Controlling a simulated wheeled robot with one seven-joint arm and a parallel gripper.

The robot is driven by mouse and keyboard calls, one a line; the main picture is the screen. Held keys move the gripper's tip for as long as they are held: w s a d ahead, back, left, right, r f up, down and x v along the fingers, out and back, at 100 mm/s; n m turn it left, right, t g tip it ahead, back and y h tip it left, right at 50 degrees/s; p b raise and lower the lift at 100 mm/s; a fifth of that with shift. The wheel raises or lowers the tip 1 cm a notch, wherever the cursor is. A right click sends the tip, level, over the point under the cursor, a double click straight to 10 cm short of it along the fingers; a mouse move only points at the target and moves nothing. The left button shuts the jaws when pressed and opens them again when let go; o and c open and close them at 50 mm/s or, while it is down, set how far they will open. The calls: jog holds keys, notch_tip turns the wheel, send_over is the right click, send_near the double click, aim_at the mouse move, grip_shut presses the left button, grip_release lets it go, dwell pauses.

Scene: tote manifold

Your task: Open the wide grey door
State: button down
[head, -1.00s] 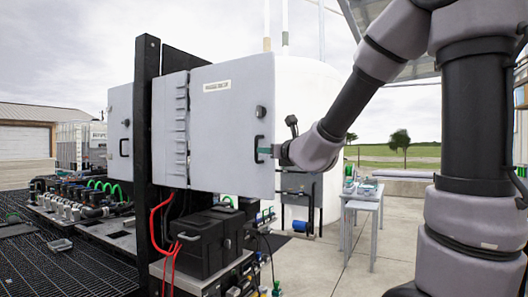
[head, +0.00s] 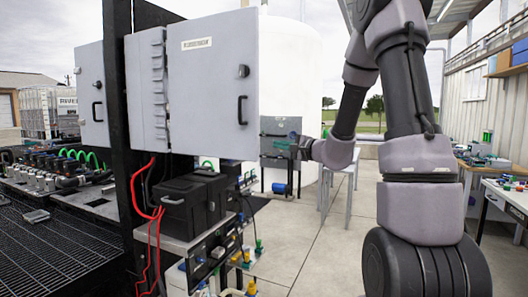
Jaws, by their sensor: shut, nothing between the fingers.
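The wide grey door (head: 205,105) is a large light-grey panel with a white label, a round dark lock and a black upright handle (head: 242,110) near its right edge. A strip of hinges (head: 160,90) runs along its left side. I cannot tell how far the door stands from its frame.
A second grey door (head: 90,95) with a black handle is left of the black post (head: 117,120). A white tank (head: 285,70) stands behind. Concrete floor (head: 320,235) is open at centre right; benches stand far right.

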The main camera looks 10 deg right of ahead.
notch_tip(320, 180, down, 3)
jog(key=d+n, duration=0.3)
jog(key=a+x, duration=0.1)
jog(key=x, duration=0.9)
jog(key=shift+g+y, duration=0.3)
jog(key=shift+y, duration=0.1)
jog(key=shift+s+a, duration=0.35)
jog(key=shift+s, duration=0.3)
jog(key=shift+s+a, duration=0.35)
jog(key=shift+s, duration=0.25)
jog(key=shift+s+a, duration=0.35)
jog(key=shift+s, duration=0.3)
